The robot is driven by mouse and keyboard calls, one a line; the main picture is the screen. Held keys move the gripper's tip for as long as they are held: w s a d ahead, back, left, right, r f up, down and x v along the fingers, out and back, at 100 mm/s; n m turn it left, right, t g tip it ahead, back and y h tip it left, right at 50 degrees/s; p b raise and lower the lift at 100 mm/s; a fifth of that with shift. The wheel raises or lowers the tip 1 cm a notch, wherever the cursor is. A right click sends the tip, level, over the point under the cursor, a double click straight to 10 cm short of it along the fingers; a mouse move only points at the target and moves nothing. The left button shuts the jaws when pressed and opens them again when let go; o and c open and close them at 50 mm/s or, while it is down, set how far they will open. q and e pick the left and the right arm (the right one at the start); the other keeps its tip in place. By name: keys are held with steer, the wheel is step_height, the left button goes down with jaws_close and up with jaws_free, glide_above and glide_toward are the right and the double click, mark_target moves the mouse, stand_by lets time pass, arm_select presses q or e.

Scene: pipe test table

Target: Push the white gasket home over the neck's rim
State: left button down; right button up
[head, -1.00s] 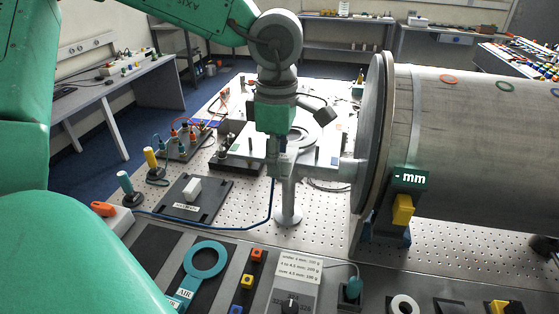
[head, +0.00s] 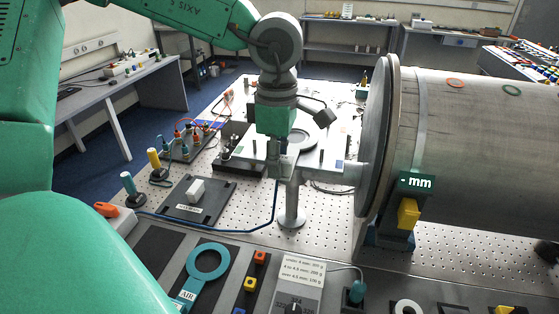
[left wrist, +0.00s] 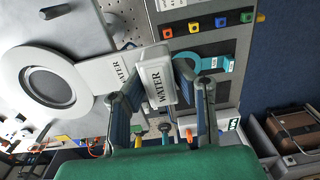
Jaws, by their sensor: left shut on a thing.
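The white gasket (left wrist: 18,70) is a flat ring with a tab printed WATER, at the left of the left wrist view. A white block (left wrist: 157,78) marked WATER stands at the tab's end. My left gripper (left wrist: 153,72) is shut on this block. A grey round surface (left wrist: 50,86) shows inside the ring. I cannot tell how far the gasket sits over the rim. My right gripper is not in view.
The big grey pipe (head: 470,145) fills the right, with a "- mm" display (head: 417,182) near its flange. A support post (head: 291,205) stands under the neck. A teal ring marked AIR (head: 194,272) lies in front.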

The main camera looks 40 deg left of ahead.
arm_select(q)
steer(key=shift+a+f, duration=0.1)
steer(key=shift+f, duration=0.05)
steer(key=c, duration=1.3)
jaws_free()
steer(key=shift+a, duration=0.2)
steer(key=shift+d, duration=0.1)
steer(key=shift+r, duration=0.25)
steer(key=r, duration=1.1)
steer(key=shift+w+a+r, duration=0.15)
steer(key=shift+w+a, duration=0.05)
